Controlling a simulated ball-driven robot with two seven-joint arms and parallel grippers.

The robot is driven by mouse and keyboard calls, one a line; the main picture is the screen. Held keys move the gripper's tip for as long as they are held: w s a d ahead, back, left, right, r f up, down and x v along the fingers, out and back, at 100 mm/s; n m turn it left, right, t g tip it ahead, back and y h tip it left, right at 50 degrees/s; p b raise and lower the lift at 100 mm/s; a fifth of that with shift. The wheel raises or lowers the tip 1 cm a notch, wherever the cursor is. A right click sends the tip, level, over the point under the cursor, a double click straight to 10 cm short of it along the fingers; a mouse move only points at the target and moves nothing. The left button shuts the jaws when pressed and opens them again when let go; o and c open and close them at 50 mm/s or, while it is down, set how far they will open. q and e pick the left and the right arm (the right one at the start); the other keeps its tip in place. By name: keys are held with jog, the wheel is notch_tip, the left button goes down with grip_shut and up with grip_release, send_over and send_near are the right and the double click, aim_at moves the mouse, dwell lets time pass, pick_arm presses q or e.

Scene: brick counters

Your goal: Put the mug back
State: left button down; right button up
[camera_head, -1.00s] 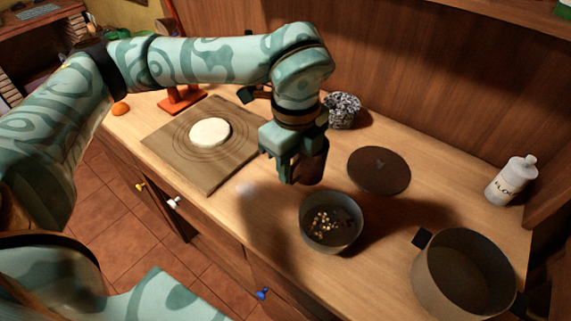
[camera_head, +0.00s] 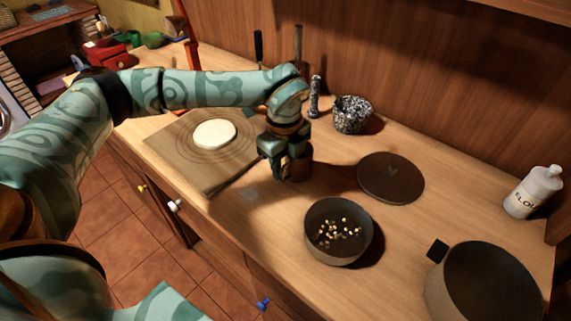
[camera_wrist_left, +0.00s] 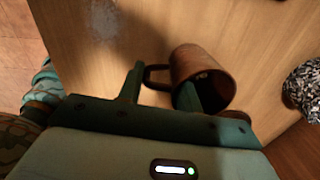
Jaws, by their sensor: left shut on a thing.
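The brown mug (camera_head: 300,163) is near the middle of the counter in the head view, between the round board and the bowl, partly hidden by my left gripper (camera_head: 281,168). In the left wrist view the mug (camera_wrist_left: 192,58) shows its handle on the left and its open mouth toward the camera. My left gripper (camera_wrist_left: 160,88) is shut on the mug, with one finger reaching into its mouth and the other outside near the handle. I cannot tell whether the mug's base touches the counter. My right gripper is not in view.
A grey bowl (camera_head: 313,222) with yellowish bits stands in front. A dark round lid (camera_head: 391,178), a speckled mortar (camera_head: 352,115), a pot (camera_head: 445,287) and a flour bottle (camera_head: 532,192) stand to the right. The wooden board (camera_head: 190,168) holds pale dough.

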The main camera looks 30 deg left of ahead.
pick_arm(q)
jog(key=c, duration=0.9)
grip_release()
jog(key=shift+c, duration=0.2)
notch_tip(320, 180, up, 12)
jog(key=p, duration=0.3)
jog(key=shift+s, duration=0.15)
jog(key=shift+d+r, duration=0.1)
